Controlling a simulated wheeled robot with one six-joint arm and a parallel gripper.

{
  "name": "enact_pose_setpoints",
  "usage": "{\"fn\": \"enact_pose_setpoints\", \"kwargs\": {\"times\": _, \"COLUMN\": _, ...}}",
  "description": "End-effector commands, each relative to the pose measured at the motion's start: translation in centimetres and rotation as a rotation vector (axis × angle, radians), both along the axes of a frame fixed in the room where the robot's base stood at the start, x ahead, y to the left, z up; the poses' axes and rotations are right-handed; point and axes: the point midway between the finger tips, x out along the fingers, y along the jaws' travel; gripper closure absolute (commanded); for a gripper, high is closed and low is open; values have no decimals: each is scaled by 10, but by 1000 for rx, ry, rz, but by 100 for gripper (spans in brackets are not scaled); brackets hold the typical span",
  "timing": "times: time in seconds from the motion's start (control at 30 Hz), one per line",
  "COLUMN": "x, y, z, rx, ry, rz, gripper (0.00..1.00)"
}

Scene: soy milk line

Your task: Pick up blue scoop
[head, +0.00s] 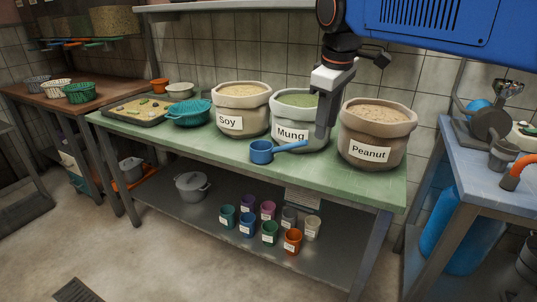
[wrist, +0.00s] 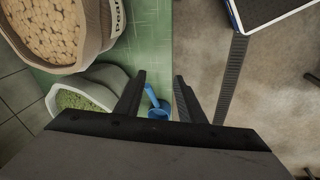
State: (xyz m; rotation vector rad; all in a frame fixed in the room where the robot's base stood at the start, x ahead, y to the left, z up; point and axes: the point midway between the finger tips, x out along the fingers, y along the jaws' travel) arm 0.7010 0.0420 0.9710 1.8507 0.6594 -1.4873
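The blue scoop (head: 262,151) lies on the green table (head: 222,153) in front of the Mung sack (head: 290,133), its handle pointing right. My gripper (head: 322,134) points down near the handle's end, in front of the right part of the Mung sack. In the wrist view my gripper (wrist: 160,78) is open, with nothing between its fingertips. The blue scoop (wrist: 157,112) shows there between the fingers, near the table's edge, its lower part hidden by the gripper body. The height of the fingertips above the table is hard to tell.
The Peanut sack (head: 376,135) stands close on the right, the Soy sack (head: 240,110) on the left. A teal colander (head: 187,113) and a tray (head: 138,111) are farther left. Several labelled cups (head: 270,232) and a pot (head: 191,186) stand on the lower shelf.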

Motion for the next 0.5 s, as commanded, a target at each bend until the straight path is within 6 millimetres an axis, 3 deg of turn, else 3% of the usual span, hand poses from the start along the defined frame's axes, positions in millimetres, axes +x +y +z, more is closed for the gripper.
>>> {"fn": "enact_pose_setpoints", "kwargs": {"times": 0.3, "x": 55, "y": 57, "z": 33, "rx": -71, "ry": 49, "rz": 221, "gripper": 64}}
{"fn": "enact_pose_setpoints", "kwargs": {"times": 0.5, "x": 74, "y": 81, "z": 43, "rx": -101, "ry": 70, "rz": 310, "gripper": 64}}
